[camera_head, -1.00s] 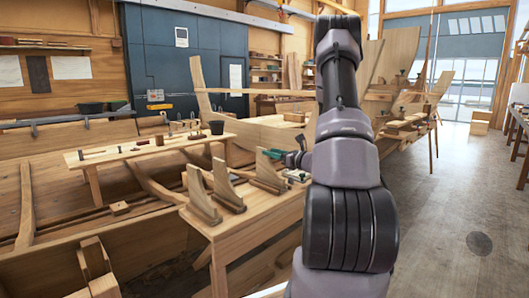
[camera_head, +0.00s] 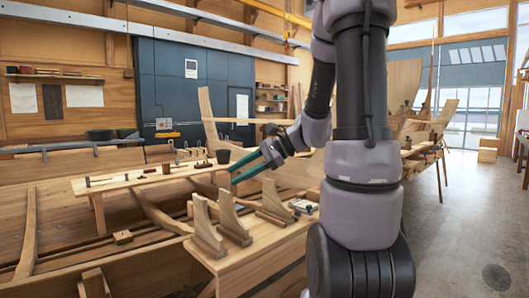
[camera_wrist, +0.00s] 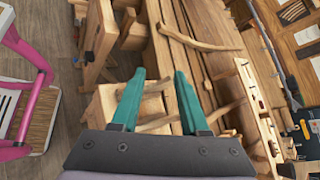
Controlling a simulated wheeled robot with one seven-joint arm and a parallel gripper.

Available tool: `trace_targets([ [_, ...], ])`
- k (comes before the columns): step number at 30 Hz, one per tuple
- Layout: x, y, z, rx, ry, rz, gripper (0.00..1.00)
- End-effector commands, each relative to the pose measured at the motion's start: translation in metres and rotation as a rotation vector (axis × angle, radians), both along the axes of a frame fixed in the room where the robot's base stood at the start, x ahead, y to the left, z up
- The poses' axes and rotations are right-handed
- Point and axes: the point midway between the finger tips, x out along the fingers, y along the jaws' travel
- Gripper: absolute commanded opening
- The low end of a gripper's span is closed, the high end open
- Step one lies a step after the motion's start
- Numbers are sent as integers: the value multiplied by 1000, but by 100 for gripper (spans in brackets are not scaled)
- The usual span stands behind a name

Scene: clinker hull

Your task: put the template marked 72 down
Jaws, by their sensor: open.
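Three upright wooden templates with feet stand in a row on the near wooden bench: a left one (camera_head: 205,228), a middle one (camera_head: 231,217) and a right one (camera_head: 271,203). No number can be read on any of them, so I cannot tell which is marked 72. My gripper (camera_head: 236,170), with teal fingers, is above and behind the row, pointing left. In the wrist view my gripper (camera_wrist: 160,75) has its fingers apart with nothing between them.
A long plank bench (camera_head: 140,178) with small tools and a dark pot (camera_head: 223,156) stands behind, within the hull. A small item (camera_head: 302,206) lies at the near bench's right. The wrist view shows a pink-framed object (camera_wrist: 28,60).

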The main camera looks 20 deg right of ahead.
Motion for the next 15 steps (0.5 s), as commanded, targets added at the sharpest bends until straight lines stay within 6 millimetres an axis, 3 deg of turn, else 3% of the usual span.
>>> trace_targets([
  [2,-30,15,10,-167,-71,122,45],
  [6,-74,20,20,-469,-209,297,45],
  [10,-102,11,35,-743,-373,412,45],
  [15,-121,-5,60,-1013,-569,486,45],
])
